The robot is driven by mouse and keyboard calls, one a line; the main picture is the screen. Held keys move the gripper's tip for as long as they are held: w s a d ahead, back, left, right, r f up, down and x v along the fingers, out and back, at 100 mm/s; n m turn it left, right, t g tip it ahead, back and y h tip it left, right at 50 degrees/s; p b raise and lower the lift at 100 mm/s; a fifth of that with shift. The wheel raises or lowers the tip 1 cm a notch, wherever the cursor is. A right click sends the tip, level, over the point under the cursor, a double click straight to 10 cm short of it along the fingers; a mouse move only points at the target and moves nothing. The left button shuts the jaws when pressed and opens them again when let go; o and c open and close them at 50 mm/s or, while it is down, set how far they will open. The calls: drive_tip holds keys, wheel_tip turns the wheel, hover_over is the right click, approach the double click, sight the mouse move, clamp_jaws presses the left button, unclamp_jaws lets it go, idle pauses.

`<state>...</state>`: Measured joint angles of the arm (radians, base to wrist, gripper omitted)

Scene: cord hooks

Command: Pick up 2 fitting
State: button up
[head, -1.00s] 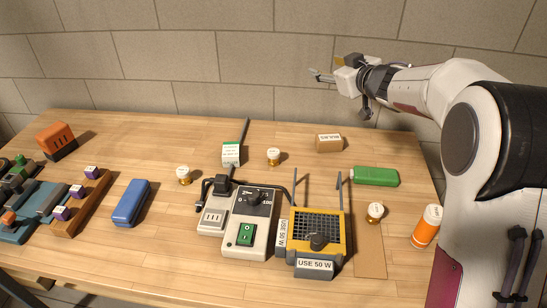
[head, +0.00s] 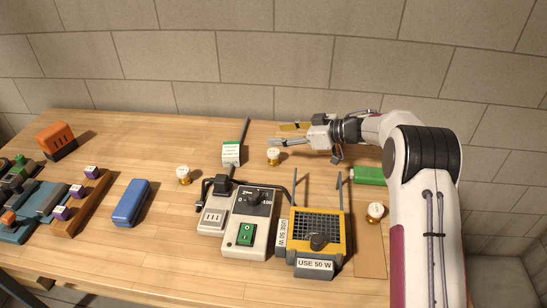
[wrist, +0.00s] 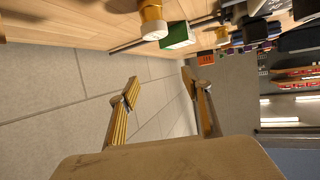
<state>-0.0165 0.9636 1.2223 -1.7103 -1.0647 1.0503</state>
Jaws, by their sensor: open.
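Three small brass fittings with white tops stand on the wooden table. One fitting (head: 273,157) stands at the back middle, one fitting (head: 184,175) at the left, and one fitting (head: 375,211) beside my arm at the right. The labels on their tops are too small to read. My gripper (head: 276,134) is open and empty, above the back of the table near the back-middle fitting. In the wrist view my gripper (wrist: 160,85) has its fingers spread, with nothing between them. A near fitting (wrist: 152,25) shows at the top, beyond the fingers, with another fitting (wrist: 222,36) farther off.
A green-and-white block (head: 231,154) with a dark rod behind it stands left of the back-middle fitting. A grey control box (head: 235,238) and a yellow heater (head: 318,233) with upright rods stand in front. A green block (head: 369,175) is partly behind my arm. A blue block (head: 131,203) lies left.

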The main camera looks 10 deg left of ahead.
sight(279, 154)
drive_tip(key=shift+s+a+f, duration=0.1)
drive_tip(key=shift+s+f, duration=0.1)
drive_tip(key=shift+f, duration=0.15)
drive_tip(key=shift+f, duration=1.7)
drive_tip(key=shift+f, duration=0.55)
drive_tip(key=f, duration=0.1)
drive_tip(key=a+f, duration=0.1)
drive_tip(key=f, duration=0.1)
drive_tip(key=shift+w+a, duration=0.15)
drive_tip(key=shift+w, duration=0.05)
drive_tip(key=shift+x, duration=0.75)
drive_tip(key=c, duration=1.3)
